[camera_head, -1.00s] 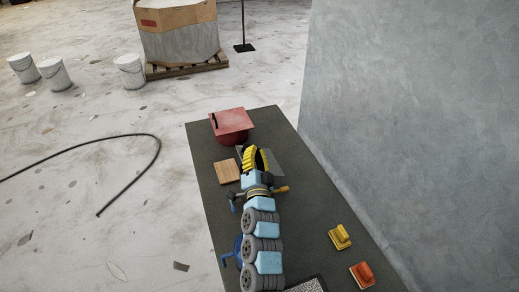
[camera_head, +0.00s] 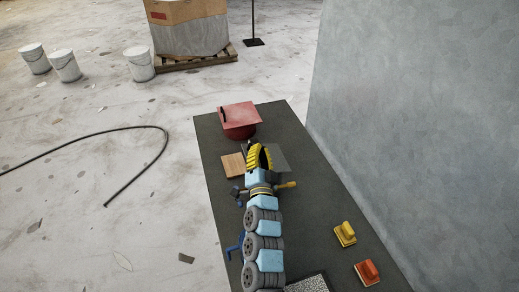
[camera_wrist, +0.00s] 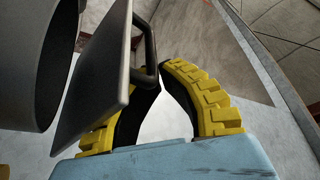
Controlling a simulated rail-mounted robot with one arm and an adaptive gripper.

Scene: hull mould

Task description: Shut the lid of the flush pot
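The flush pot is a round red pot (camera_head: 242,133) at the far end of the dark table. Its square red lid (camera_head: 240,114) shows above it, with a dark handle near the left edge. I cannot tell the gap between lid and rim. My gripper (camera_head: 258,155), with yellow ribbed fingers, is in front of the pot, nearer the head camera and apart from it. In the wrist view, a grey plate with a dark handle (camera_wrist: 147,50) is by the fingers and partly hides one. A dark round body (camera_wrist: 35,65) is left of it. Whether the fingers are closed is unclear.
A wooden block (camera_head: 233,165) lies left of my gripper, and a grey flat sheet (camera_head: 279,160) lies right. Yellow (camera_head: 345,234) and orange (camera_head: 367,272) hand tools sit at the near right of the table (camera_head: 315,205). A grey wall (camera_head: 420,120) rises along the right.

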